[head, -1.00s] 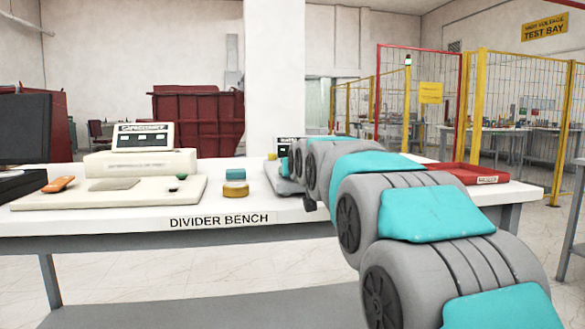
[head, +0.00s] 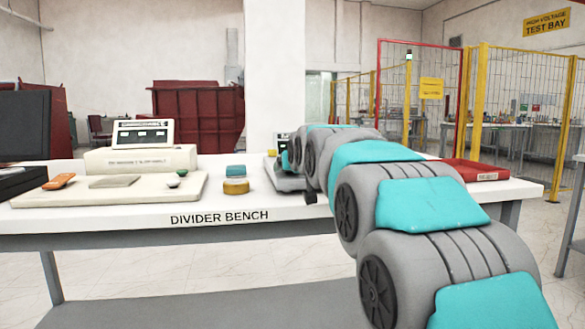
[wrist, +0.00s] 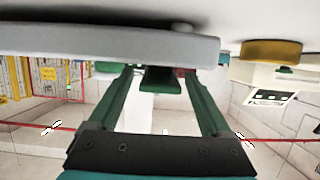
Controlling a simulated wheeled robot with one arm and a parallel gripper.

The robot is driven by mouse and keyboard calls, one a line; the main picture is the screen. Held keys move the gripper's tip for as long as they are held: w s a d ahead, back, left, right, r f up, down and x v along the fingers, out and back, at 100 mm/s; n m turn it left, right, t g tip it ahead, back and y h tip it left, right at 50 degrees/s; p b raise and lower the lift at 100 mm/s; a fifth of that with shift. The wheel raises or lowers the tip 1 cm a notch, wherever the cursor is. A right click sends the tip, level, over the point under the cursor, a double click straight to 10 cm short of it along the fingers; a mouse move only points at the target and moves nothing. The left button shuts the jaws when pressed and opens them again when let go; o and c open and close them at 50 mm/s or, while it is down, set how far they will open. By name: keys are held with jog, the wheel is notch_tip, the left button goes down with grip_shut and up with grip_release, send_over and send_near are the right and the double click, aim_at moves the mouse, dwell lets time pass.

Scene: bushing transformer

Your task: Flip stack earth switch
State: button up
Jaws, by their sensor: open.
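In the wrist view my gripper (wrist: 160,74) shows two green fingers spread apart, reaching to the edge of a grey slab-like unit (wrist: 90,48). A dark green block (wrist: 160,80) shows between the fingers; I cannot tell whether it is a switch handle or touches them. In the head view a grey unit (head: 291,183) stands on the divider bench (head: 120,215), with a small dark display behind it. My arm covers much of it and hides my gripper there. No part is clearly readable as the earth switch.
A red tray (head: 470,171) lies right of my arm. Yellow fencing (head: 510,110) stands behind.

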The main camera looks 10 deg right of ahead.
jog(key=shift+b+v, duration=0.3)
jog(key=shift+v, duration=3.6)
